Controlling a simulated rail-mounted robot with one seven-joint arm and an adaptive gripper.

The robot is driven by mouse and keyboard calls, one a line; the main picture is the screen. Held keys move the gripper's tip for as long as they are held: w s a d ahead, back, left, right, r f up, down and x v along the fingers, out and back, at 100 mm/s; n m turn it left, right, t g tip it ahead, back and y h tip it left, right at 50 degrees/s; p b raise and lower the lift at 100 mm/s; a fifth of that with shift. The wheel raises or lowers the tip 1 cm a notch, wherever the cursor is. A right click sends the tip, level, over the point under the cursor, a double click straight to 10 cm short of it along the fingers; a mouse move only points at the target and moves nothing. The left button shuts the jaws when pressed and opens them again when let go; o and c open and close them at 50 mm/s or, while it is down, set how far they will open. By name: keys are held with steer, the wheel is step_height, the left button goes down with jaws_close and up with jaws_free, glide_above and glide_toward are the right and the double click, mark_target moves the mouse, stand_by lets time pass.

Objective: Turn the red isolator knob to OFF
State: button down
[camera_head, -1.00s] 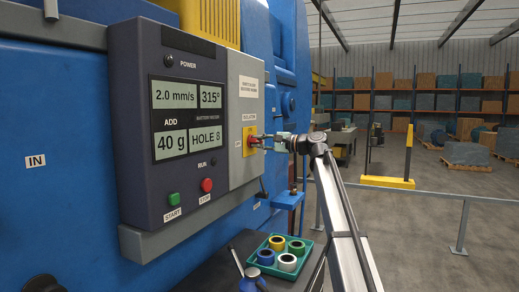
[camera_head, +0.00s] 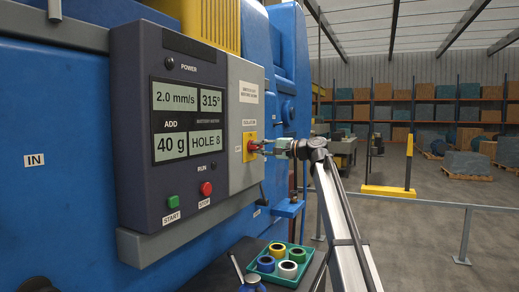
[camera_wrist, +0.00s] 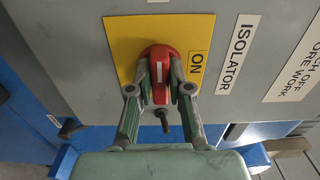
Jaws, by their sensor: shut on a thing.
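The red isolator knob (camera_wrist: 159,65) sits on a yellow plate (camera_wrist: 125,35) on the grey side of the control box. In the head view the knob (camera_head: 253,146) is partly covered by my gripper (camera_head: 262,146). In the wrist view my gripper (camera_wrist: 160,92) is shut on the knob, one finger on each side of its grip. The grip and its white mark run up and down in that picture. An ON label (camera_wrist: 195,66) is on the plate to the right of the knob. No OFF label can be made out.
The dark control box (camera_head: 150,120) carries displays, a green start button (camera_head: 173,202) and a red stop button (camera_head: 206,188). Below, a green tray (camera_head: 262,263) holds several coloured rings. A grey rail (camera_head: 440,205) and yellow post (camera_head: 408,165) stand at right.

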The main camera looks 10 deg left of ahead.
steer(key=c, duration=1.1)
jaws_free()
steer(key=shift+a, duration=0.1)
steer(key=v, duration=1.2)
